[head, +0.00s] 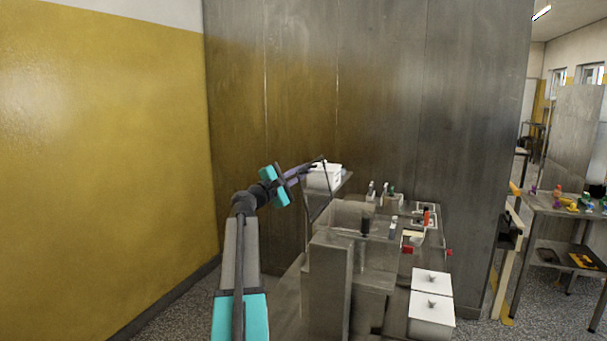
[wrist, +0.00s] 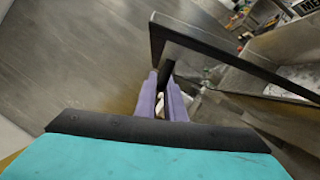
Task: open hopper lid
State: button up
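My gripper (head: 322,162) reaches out at the end of my arm, up beside a steel machine in the head view. In the wrist view its two purple fingers (wrist: 164,85) stand close together on either side of a short dark handle (wrist: 166,70). The handle joins a black-edged lid frame (wrist: 220,48), which runs from upper middle to the right. In the head view the lid (head: 318,207) looks tilted up at the left of the open hopper (head: 350,218). The exact finger contact is small and partly hidden.
A white box (head: 324,177) stands on a shelf behind the gripper. Small bottles (head: 385,190) and trays crowd the machine top. A yellow wall (head: 100,150) is on the left, and steel panels (head: 380,90) close the back.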

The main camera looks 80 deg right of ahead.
jog(key=o, duration=0.4)
jog(key=shift+w+f, duration=0.1)
jog(key=shift+w, duration=0.05)
jog(key=shift+o, duration=0.2)
jog(key=b+v, duration=0.3)
jog(key=v, duration=1)
jog(key=shift+w+a+b, duration=0.2)
jog(key=shift+a+b, duration=0.1)
jog(key=shift+b, duration=0.05)
